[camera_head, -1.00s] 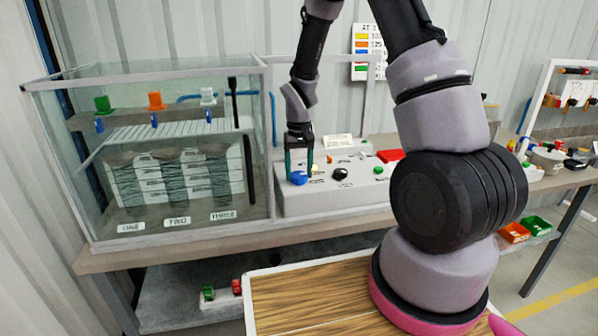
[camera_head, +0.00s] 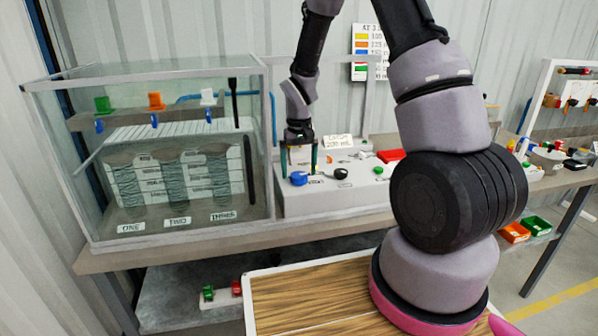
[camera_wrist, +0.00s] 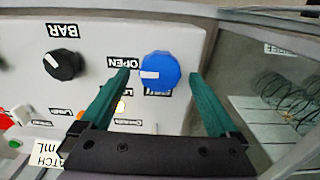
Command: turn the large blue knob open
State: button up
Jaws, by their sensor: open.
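The large blue knob (camera_head: 298,178) sits on the light grey control panel, near the panel's left end. In the wrist view the blue knob (camera_wrist: 160,66) has a white mark on its left side, toward a label reading OPEN (camera_wrist: 123,62), which appears upside down. My gripper (camera_head: 299,174) is open, with its dark green fingers pointing at the panel. In the wrist view my gripper (camera_wrist: 160,74) has one finger on each side of the knob, with a visible gap on both sides. I cannot tell how deep the fingertips reach.
A black knob (camera_wrist: 63,64) labelled BAR is left of the blue knob in the wrist view. A glass tank (camera_head: 170,160) stands just left of the panel. A red object (camera_head: 391,156) is on the right.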

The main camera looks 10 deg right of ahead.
notch_tip(320, 180, up, 10)
dwell(0.3)
notch_tip(320, 180, up, 16)
jog(key=m+t+y, duration=0.1)
jog(key=m+t, duration=0.1)
jog(key=t, duration=0.1)
send_over(299, 175)
jog(key=s+d, duration=0.4)
jog(key=s, duration=0.5)
jog(key=s+d+r+m+t+y, duration=0.1)
jog(key=s+r+t, duration=0.3)
jog(key=s, duration=0.9)
notch_tip(299, 175, up, 3)
jog(key=shift+d+m, duration=0.35)
jog(key=shift+m, duration=0.15)
jog(key=shift+w, duration=0.1)
